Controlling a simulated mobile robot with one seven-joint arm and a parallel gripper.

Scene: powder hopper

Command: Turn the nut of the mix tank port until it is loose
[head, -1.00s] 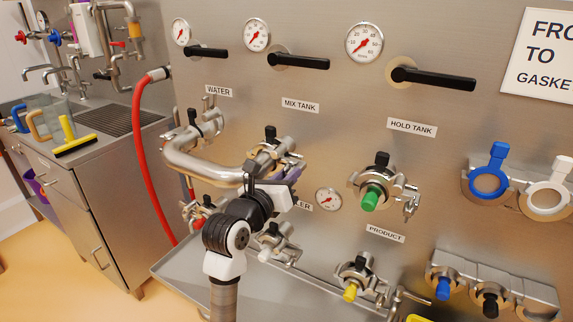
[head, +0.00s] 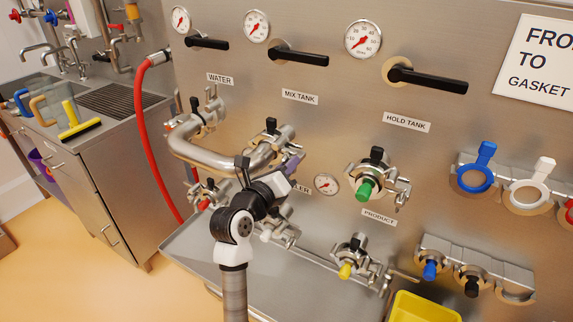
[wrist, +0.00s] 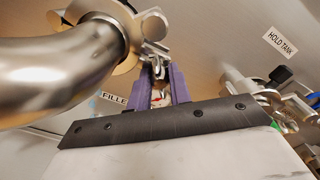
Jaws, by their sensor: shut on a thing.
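The mix tank port (head: 270,148) is a steel clamp joint under the MIX TANK label, with a bent steel pipe (head: 190,150) running into it. In the wrist view the pipe (wrist: 45,75) fills the left side, and the clamp's nut (wrist: 157,68) shows between the purple fingers. My gripper (wrist: 160,80) is shut on this nut from below. In the head view, my gripper (head: 292,165) shows only as a bit of purple at the right side of the port; my wrist hides the rest. How loose the nut is cannot be seen.
The hold tank port (head: 363,180) with a green plug is to the right. The product port (head: 350,260) with a yellow plug and a steel tray (head: 190,245) are below. A red hose (head: 145,130) hangs at the left. A yellow bin (head: 425,308) stands at the bottom right.

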